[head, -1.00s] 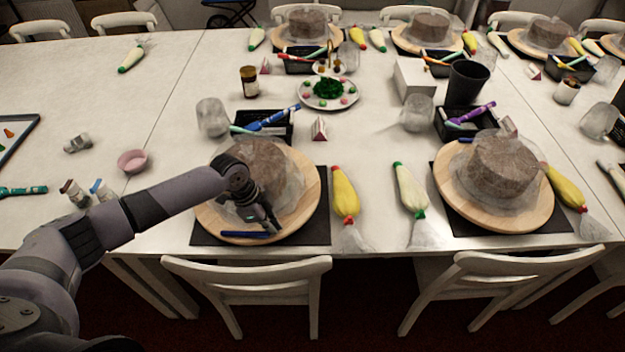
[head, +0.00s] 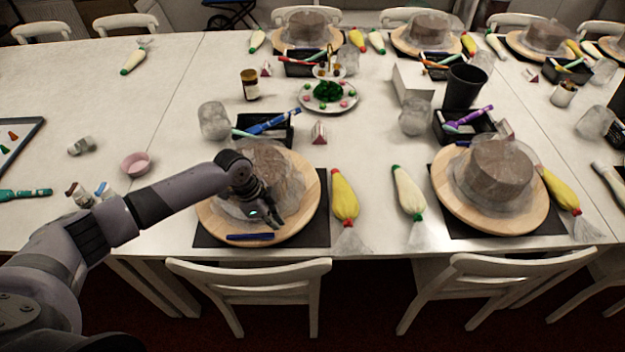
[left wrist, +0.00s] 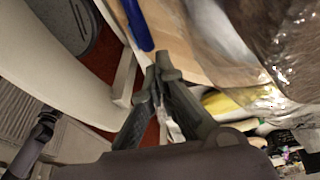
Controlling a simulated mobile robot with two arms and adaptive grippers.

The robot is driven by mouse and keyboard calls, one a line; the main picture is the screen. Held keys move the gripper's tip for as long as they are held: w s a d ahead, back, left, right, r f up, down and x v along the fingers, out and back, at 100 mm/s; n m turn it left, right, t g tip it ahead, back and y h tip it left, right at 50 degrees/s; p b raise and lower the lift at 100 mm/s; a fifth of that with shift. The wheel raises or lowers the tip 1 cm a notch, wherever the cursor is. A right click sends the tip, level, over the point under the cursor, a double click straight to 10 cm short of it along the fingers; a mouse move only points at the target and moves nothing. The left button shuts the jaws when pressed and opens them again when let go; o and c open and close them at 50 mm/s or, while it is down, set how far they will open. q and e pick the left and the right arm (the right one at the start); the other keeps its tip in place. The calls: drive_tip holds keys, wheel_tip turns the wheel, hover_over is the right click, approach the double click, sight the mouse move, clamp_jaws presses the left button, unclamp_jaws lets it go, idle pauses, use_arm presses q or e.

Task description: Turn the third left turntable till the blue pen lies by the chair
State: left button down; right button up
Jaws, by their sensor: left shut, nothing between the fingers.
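The near left wooden turntable (head: 308,200) carries a wrapped brown cake (head: 285,170). The blue pen (head: 250,237) lies on the turntable's front edge, on the side by the white chair (head: 250,277). My left gripper (head: 277,226) is shut and empty, low over the front of the turntable, to the right of the pen. I cannot tell whether it touches the wood. In the left wrist view the shut fingertips (left wrist: 165,66) show close to the blue pen (left wrist: 138,24), with the wrapped cake at the right. My right gripper is in neither view.
A yellow piping bag (head: 344,195) lies right of the turntable's black mat (head: 318,232). A black tray (head: 264,129) with pens stands behind it. Another turntable (head: 452,205) with a cake stands at the right. A pink bowl (head: 135,163) is at the left.

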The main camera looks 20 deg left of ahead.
use_arm(q)
drive_tip(key=shift+f, duration=0.1)
wheel_tip(320, 180, up, 6)
drive_tip(key=p, duration=0.5)
idle(0.9)
